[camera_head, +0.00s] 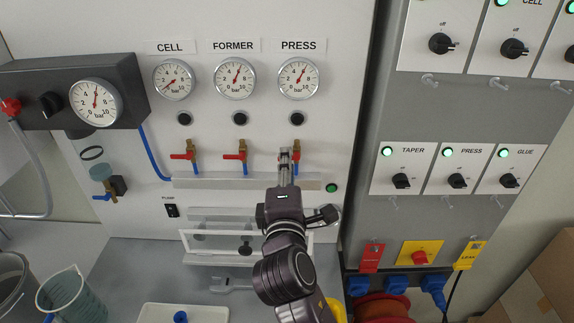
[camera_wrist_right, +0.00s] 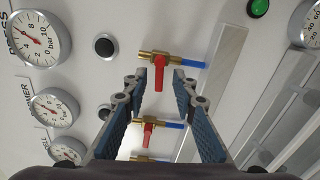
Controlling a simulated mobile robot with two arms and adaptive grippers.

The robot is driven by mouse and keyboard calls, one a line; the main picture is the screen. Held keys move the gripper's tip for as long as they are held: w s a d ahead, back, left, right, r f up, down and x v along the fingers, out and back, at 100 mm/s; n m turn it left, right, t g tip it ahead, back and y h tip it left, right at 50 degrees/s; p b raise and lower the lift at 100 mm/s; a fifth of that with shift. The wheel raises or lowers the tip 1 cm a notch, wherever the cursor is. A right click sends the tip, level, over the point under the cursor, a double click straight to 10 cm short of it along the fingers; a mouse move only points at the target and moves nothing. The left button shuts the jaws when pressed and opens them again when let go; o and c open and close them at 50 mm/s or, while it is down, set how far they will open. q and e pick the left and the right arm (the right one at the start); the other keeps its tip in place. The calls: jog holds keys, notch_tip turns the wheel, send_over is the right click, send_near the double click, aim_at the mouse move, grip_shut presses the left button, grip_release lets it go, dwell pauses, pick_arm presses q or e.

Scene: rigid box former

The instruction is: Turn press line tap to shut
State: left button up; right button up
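The press line tap (camera_head: 297,146) is below the PRESS gauge (camera_head: 298,78) on the white panel. It has a brass body, a red lever and a blue hose. In the right wrist view its red lever (camera_wrist_right: 159,79) lies across the line of brass body and hose. My right gripper (camera_head: 284,157) is in front of this tap and hides part of it in the head view. In the right wrist view the gripper (camera_wrist_right: 160,84) is open, with a finger on each side of the lever and a visible gap. My left gripper is not in view.
The former tap (camera_head: 236,156) and cell tap (camera_head: 184,156) are to the left, with red levers pointing left. A grey ledge (camera_head: 220,181) runs below the taps. A switch cabinet (camera_head: 460,115) stands at right. A bench with a white tray (camera_head: 160,311) is below.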

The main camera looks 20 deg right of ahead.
jog(key=v, duration=0.7)
jog(key=shift+s, duration=0.2)
jog(key=shift+a, duration=0.1)
